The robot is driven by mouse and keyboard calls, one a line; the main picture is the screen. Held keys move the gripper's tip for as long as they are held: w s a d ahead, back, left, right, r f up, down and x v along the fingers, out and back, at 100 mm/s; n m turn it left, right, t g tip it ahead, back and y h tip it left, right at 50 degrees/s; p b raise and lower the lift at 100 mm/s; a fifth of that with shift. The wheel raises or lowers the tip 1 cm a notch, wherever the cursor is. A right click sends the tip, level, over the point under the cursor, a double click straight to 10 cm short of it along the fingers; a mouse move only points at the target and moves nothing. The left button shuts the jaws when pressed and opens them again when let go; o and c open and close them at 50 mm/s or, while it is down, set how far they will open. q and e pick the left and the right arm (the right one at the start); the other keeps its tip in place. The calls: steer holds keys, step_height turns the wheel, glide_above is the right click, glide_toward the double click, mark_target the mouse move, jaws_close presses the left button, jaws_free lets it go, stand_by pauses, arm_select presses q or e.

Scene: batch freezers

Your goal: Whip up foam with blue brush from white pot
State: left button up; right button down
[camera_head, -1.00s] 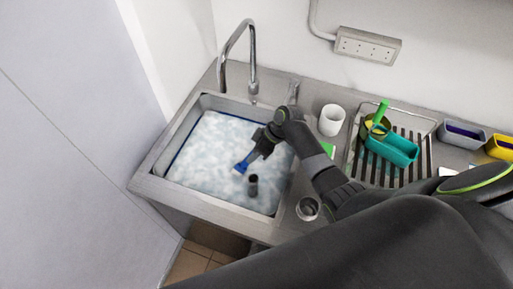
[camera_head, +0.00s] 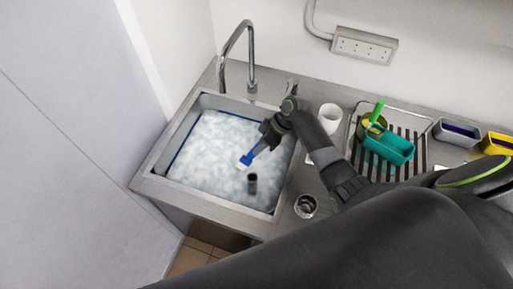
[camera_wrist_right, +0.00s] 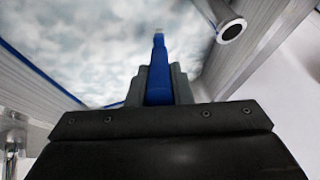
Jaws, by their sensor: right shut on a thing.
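The sink (camera_head: 150,185) is full of white foam (camera_head: 207,150). My right gripper (camera_head: 268,138) is over the right side of the sink, shut on the blue brush (camera_head: 254,153). The brush points down and left, its pale end at the foam; I cannot tell how deep it reaches. In the right wrist view the blue handle (camera_wrist_right: 158,77) sits between my two fingers, with the foam (camera_wrist_right: 95,45) beyond it. The white pot (camera_head: 330,117) stands empty-looking on the counter right of the sink. My left gripper is not in view.
A dark standpipe (camera_head: 252,183) rises from the foam near the brush. The faucet (camera_head: 250,60) arches over the sink's back edge. A metal cup (camera_head: 306,206) stands at the counter front. A drying rack (camera_head: 415,160) holds a teal container (camera_head: 388,146) and a green-handled item (camera_head: 377,112).

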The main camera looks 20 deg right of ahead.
steer(key=v, duration=1.1)
stand_by(0.5)
steer(key=shift+w, duration=0.1)
stand_by(0.6)
step_height(320, 180, up, 5)
steer(key=shift+f, duration=0.1)
stand_by(0.4)
stand_by(0.9)
